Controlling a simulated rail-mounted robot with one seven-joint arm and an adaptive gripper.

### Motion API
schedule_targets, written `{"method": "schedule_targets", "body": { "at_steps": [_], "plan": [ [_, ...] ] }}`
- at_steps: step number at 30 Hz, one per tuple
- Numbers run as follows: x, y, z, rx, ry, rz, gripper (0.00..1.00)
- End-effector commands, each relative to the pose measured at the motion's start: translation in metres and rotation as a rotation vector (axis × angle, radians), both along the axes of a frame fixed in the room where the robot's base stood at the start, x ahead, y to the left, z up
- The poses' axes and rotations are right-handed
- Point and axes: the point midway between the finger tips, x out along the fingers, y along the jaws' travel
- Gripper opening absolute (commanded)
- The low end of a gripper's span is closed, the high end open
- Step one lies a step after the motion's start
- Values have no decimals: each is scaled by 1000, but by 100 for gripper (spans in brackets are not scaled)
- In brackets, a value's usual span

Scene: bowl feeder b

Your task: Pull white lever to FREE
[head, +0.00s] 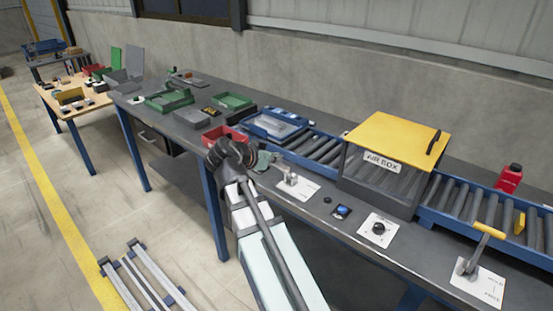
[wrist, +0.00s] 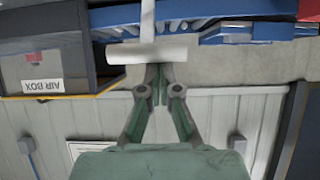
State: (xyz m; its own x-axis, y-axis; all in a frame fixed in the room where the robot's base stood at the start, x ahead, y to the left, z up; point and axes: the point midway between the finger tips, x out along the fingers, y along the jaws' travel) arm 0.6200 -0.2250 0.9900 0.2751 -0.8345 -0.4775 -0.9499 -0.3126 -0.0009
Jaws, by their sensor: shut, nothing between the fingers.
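The white lever (head: 289,179) stands on a white plate at the front edge of the grey bench, left of the air box. In the wrist view its white T-shaped handle (wrist: 147,52) lies crosswise right at the tips of my fingers. My gripper (head: 266,160) is just left of the lever in the head view, partly hidden by my arm. In the wrist view my gripper (wrist: 163,70) is shut with nothing between its fingers. The tips meet the edge of the handle; whether they touch it I cannot tell. The lever plate's lettering is too small to read.
The clear air box (head: 378,185) with a yellow lid stands right of the lever. A yellow-handled lever (head: 478,248) on a HOLD/FREE plate is at far right. A blue roller conveyor (head: 316,148) runs behind. A red bin (head: 222,134) is behind my wrist.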

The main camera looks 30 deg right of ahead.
Motion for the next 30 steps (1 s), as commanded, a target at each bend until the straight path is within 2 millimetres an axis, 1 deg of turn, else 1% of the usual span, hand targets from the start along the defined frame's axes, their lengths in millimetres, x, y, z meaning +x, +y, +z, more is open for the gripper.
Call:
{"method": "schedule_targets", "body": {
  "at_steps": [1,5,11,14,20,22,30],
  "plan": [
    [-2,3,-5,13,5,1,0],
    [-2,3,-5,14,6,0,0],
    [-1,0,-1,14,6,0,0],
    [2,-7,7,12,3,-1,0],
    [11,-26,33,4,0,1,0],
    [5,-10,33,3,-1,8,0],
    [-9,33,55,2,-2,8,0]
  ]
}}
